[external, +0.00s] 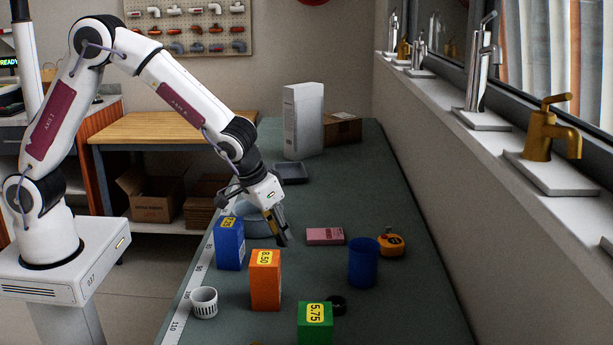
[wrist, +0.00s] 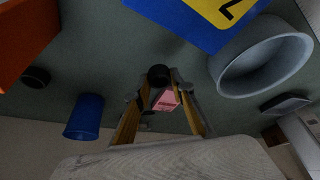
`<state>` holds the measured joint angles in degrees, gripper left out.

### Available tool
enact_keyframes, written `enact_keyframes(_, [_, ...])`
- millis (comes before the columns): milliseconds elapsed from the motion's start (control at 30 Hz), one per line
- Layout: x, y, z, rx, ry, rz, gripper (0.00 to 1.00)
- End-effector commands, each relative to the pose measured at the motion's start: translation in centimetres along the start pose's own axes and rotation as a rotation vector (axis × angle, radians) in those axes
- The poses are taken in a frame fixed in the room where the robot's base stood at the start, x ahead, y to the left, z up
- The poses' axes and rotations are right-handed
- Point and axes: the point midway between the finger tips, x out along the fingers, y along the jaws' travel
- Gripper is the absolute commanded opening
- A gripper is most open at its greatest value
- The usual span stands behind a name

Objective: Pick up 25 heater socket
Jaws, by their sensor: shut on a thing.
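My gripper (external: 278,226) is above the green worktop, to the right of the blue box, pointing down. In the wrist view my gripper (wrist: 159,82) is shut on a small dark round piece (wrist: 158,74), which fits the 25 heater socket. The piece sits between the fingertips, and no marking on it is readable. In the external view the fingers mostly hide it. A pink box (external: 325,236) lies on the worktop to the right of my gripper; it shows beyond the fingers in the wrist view (wrist: 167,99).
Near my gripper stand a blue box (external: 229,245), a grey bowl (external: 257,224) and an orange box (external: 265,281). A green box (external: 315,324), black round piece (external: 337,304), blue cup (external: 363,264), tape measure (external: 391,244) and white cup (external: 204,302) surround it. A dark tray (external: 291,173) lies farther back.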

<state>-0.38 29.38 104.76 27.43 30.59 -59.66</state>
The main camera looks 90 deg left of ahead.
Motion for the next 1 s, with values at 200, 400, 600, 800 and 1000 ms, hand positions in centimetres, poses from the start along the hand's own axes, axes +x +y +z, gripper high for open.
enact_keyframes(200, [-3.1, 0.1, -1.4, -0.001, 0.003, 0.002, 0.02])
enact_keyframes(400, [-5.2, 0.1, -2.2, 0.0, 0.002, 0.001, 0.02])
enact_keyframes(600, [-6.2, 0.0, -2.5, 0.0, 0.0, 0.001, 0.02])
enact_keyframes(800, [-6.2, 0.0, -2.5, 0.0, -0.001, 0.0, 0.02])
enact_keyframes(1000, [-6.2, 0.0, -2.5, 0.0, -0.001, 0.0, 0.02])
